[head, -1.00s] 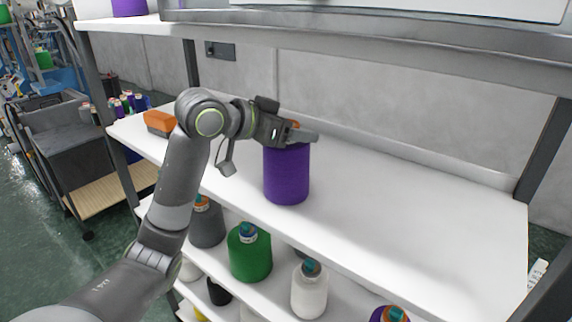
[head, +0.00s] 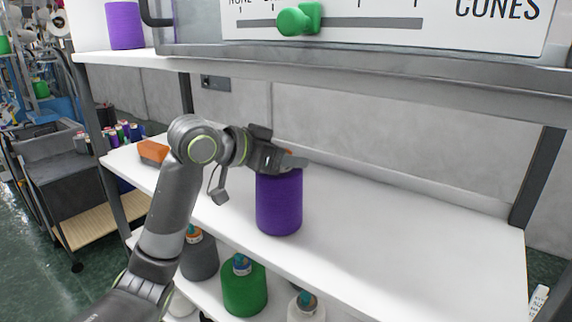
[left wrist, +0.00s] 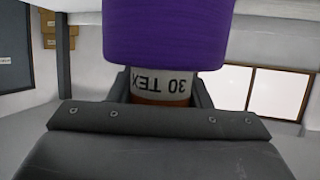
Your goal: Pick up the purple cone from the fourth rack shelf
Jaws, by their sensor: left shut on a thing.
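The purple cone (head: 279,205) is upright at the white rack shelf (head: 400,245) in the head view; whether its base touches the shelf is hard to tell. My left gripper (head: 290,160) is at the top of the cone, shut on its core. In the left wrist view the purple cone (left wrist: 165,35) fills the upper middle, and its pale core marked "30 TEX" (left wrist: 160,84) sits between the fingers of my left gripper (left wrist: 160,92). My right gripper is not in view.
An orange and grey object (head: 153,151) lies at the shelf's left end. Grey (head: 199,258) and green (head: 244,288) cones stand on the shelf below. A shelf above holds another purple cone (head: 125,25) and a board with a green slider (head: 298,20). The right of the shelf is clear.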

